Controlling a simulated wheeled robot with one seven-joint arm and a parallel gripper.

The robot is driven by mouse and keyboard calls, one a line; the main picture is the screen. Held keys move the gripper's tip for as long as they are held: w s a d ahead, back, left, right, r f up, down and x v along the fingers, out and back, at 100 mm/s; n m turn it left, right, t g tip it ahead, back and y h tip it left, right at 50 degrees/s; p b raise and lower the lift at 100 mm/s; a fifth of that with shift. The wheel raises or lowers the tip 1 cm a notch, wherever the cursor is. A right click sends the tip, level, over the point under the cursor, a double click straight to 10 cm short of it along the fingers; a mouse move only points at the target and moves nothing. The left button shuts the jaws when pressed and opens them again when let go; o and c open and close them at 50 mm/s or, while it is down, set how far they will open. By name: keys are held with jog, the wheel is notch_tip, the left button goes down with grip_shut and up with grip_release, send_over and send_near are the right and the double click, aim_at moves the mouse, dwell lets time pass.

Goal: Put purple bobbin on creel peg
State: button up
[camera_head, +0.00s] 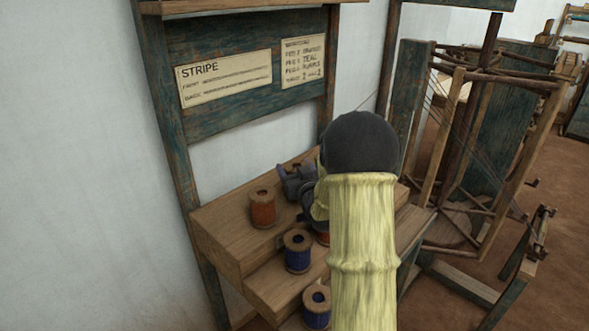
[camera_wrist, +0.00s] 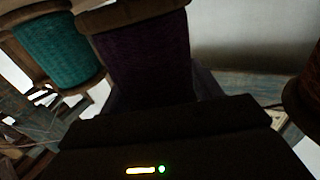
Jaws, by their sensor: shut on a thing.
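The purple bobbin (camera_wrist: 145,62), very dark with brown wooden ends, stands in the jaws of my gripper (camera_wrist: 150,92) in the wrist view. My gripper is shut on it. In the head view my grey gripper (camera_head: 298,183) shows partly above the stepped wooden stand (camera_head: 222,232), behind the orange bobbin. My arm hides most of the gripper and the purple bobbin there. I cannot make out a free creel peg in either view.
An orange bobbin (camera_head: 262,208) is on the upper step; blue bobbins (camera_head: 297,251) sit lower. Another orange bobbin (camera_head: 323,238) is mostly hidden. A teal bobbin (camera_wrist: 55,48) is close left of the purple one. A wooden frame (camera_head: 490,120) stands right.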

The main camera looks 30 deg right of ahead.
jog(key=shift+f+b, duration=0.7)
jog(key=shift+f, duration=0.2)
jog(key=o, duration=1.3)
jog(key=shift+o, duration=0.2)
jog(key=shift+r+p, duration=1.95)
jog(key=shift+r, duration=1.6)
jog(key=shift+f, duration=0.1)
